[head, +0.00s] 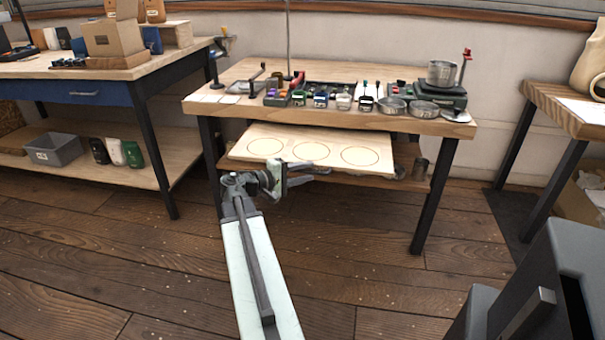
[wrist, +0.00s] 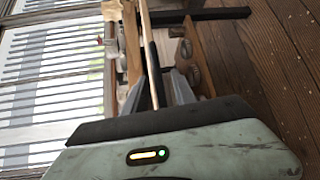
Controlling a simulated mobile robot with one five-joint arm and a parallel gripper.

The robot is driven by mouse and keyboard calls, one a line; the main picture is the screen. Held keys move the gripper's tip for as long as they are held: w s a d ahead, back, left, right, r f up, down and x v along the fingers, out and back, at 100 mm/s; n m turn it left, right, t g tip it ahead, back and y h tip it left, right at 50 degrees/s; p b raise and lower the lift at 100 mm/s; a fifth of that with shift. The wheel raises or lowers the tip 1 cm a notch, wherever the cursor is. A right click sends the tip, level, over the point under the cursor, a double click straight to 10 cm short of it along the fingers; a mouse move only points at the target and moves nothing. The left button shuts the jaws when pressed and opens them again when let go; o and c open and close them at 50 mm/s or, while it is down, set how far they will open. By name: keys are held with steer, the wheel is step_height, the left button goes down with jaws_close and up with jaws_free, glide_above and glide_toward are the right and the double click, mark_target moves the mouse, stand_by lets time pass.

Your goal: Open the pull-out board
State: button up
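The pull-out board (head: 240,153) is a pale wooden panel with three ringed circles. It sticks out at the front under the top of the middle workbench (head: 215,109). My gripper (head: 312,174) is at the board's front edge, near its middle. In the wrist view the board (wrist: 151,62) shows edge-on as a thin pale strip with a dark part. It runs between the two fingers of my gripper (wrist: 157,88). The fingers look spread, with a gap on each side of the board. The fingertips are partly hard to make out.
On the workbench stand several small jars, tools, metal bowls and a scale with a pot (head: 441,73). A lower shelf (head: 415,183) lies beneath the board, with small metal cups at its right. Another bench (head: 100,92) stands left, a side table (head: 560,105) right. The floor in front is clear.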

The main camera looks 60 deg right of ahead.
steer(key=p+v, duration=0.1)
steer(key=v, duration=0.6)
steer(key=shift+w+a, duration=0.2)
steer(key=shift+a, duration=0.15)
steer(key=shift+w, duration=0.1)
